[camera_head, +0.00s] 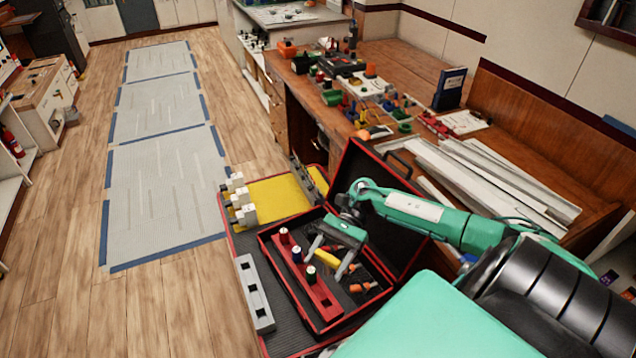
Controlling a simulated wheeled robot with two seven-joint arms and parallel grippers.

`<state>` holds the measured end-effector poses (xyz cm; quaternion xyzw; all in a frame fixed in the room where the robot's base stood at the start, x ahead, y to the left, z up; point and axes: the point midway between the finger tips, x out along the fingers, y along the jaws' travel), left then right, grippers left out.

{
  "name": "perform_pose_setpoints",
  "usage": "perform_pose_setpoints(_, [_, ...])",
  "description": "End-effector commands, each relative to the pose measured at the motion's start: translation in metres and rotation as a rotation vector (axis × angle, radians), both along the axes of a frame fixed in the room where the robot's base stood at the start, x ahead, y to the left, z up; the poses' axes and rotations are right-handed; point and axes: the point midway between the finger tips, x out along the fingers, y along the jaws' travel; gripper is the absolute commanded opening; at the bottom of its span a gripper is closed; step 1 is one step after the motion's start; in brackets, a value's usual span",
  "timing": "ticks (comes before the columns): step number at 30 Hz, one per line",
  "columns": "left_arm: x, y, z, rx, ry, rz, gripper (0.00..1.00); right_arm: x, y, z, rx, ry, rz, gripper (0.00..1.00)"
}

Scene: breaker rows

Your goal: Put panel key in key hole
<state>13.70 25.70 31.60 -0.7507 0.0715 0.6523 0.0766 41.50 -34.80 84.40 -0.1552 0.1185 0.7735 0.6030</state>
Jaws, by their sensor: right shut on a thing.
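My right gripper (325,265) reaches down over the open red-edged toolbox (264,238) in the head view. Its two fingers are shut on a small yellow piece (327,258), which may be the panel key. Its shape is partly hidden by the fingers, and I cannot tell whether it touches the toolbox. No key hole can be made out for sure. My left gripper is not in view.
A red rack (318,291) holding several capped cylinders lies left of the gripper. A grey bar with square holes (254,293) and white blocks (238,200) lie farther left. Orange-handled tools (364,287) lie close by on the right. The cluttered workbench (403,56) stands behind.

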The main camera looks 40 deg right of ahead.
Motion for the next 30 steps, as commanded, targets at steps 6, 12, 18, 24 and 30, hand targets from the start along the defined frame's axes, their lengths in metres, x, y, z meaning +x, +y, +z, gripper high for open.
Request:
perform_pose_setpoints(6, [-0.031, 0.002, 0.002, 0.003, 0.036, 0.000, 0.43, 0.000, 0.001, -0.039, 0.003, 0.005, -0.004, 0.40])
perform_pose_setpoints(12, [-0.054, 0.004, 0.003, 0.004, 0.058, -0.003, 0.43, 0.000, 0.001, -0.090, 0.003, 0.005, -0.004, 0.40])
perform_pose_setpoints(18, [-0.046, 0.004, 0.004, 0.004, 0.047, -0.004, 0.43, 0.000, 0.001, -0.134, 0.001, 0.004, -0.002, 0.40])
perform_pose_setpoints(24, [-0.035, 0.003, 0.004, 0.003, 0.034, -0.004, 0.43, 0.000, 0.001, -0.159, 0.001, 0.001, -0.001, 0.40])
perform_pose_setpoints(30, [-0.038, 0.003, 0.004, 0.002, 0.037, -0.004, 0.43, 0.000, 0.001, -0.171, 0.001, 0.002, -0.001, 0.40])
